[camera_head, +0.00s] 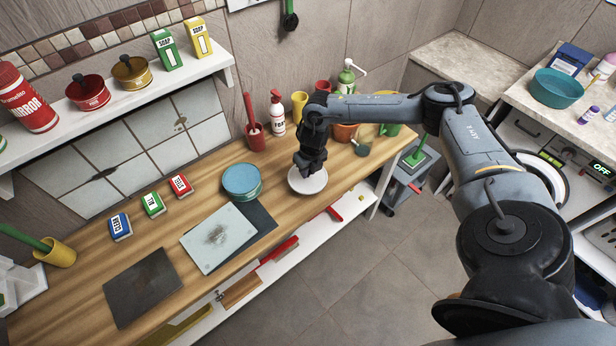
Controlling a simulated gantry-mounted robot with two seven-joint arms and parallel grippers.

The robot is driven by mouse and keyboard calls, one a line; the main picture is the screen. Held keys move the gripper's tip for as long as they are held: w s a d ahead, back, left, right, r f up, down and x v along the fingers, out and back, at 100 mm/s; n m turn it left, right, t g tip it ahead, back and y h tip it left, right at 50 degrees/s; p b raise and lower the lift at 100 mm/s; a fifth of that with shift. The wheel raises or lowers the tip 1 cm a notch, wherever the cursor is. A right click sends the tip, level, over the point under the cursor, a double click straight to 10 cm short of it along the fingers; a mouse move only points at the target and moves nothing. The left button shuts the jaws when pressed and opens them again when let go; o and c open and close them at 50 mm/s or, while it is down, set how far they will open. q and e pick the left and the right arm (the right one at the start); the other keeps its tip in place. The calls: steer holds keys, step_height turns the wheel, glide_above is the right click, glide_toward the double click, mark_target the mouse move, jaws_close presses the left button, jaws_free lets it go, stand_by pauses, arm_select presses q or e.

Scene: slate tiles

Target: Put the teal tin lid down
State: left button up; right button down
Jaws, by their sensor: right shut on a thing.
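The teal tin lid (308,184) shows as a pale, round disc directly under my right gripper (309,166). The gripper points down and is shut on the middle of the lid; the fingers hide the part they hold. The lid is over the wooden counter near its front edge. I cannot tell whether it touches the counter. A round teal-blue tin (241,182) stands on the counter to the left of the lid, apart from it. My left gripper is not in view.
A pale board (212,236) and dark slate tiles lie to the left. Behind the gripper stand a red pot (256,139), a white pump bottle (277,115), a yellow cup (299,104) and a terracotta pot (345,132). Bare counter lies between tin and lid.

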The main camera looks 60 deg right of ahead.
steer(key=shift+f, duration=2.05)
steer(key=shift+f+b, duration=0.15)
steer(key=shift+b, duration=0.15)
steer(key=c, duration=1)
jaws_free()
